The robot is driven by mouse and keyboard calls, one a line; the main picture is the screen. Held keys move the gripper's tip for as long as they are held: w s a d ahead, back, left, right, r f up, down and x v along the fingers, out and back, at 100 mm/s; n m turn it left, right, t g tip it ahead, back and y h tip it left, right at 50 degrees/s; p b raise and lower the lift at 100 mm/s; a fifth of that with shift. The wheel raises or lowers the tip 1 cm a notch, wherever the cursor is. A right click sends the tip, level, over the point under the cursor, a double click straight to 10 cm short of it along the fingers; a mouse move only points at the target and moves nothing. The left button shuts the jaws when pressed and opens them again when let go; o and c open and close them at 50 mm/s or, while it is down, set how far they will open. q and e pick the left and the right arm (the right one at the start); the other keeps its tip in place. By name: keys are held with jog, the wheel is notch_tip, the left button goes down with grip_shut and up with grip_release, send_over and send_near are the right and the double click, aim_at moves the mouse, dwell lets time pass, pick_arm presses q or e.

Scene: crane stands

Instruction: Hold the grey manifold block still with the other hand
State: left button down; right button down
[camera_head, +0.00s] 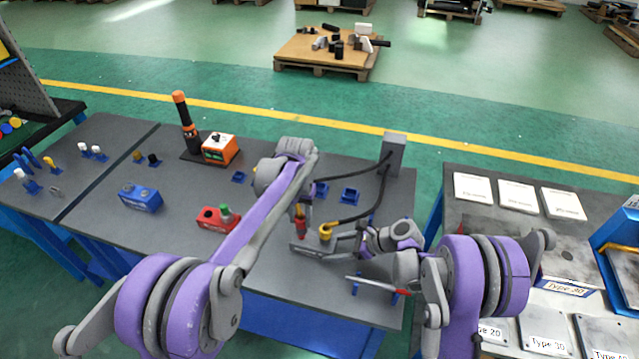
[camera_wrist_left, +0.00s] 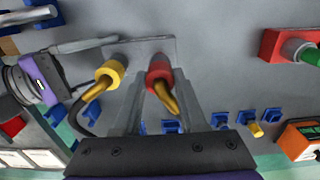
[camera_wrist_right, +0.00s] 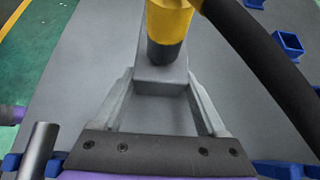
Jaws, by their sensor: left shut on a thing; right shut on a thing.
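The grey manifold block (camera_head: 303,251) lies on the dark table and also shows in the left wrist view (camera_wrist_left: 132,48). A red connector (camera_head: 301,228) and a yellow connector (camera_head: 325,232) stand upright on it. My right gripper (camera_wrist_right: 162,88) is shut on one end of the block (camera_wrist_right: 162,72), its fingers along both sides, close to the yellow connector. My left gripper (camera_wrist_left: 158,82) is shut on the red connector (camera_wrist_left: 158,70) from above. In the head view my left wrist hides most of its fingers.
A black hose runs from the yellow connector to a grey post (camera_head: 393,154). A red box (camera_head: 210,222) with a green connector, a blue box (camera_head: 140,198) and an orange box (camera_head: 220,150) stand to the left. A thin red-ended tool (camera_head: 378,285) shows near the front edge.

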pick_arm(q)
jog(key=shift+f, duration=1.05)
jog(key=shift+c, duration=1.9)
grip_release()
jog(key=shift+r, duration=2.5)
pick_arm(e)
grip_release()
pick_arm(q)
notch_tip(320, 180, up, 12)
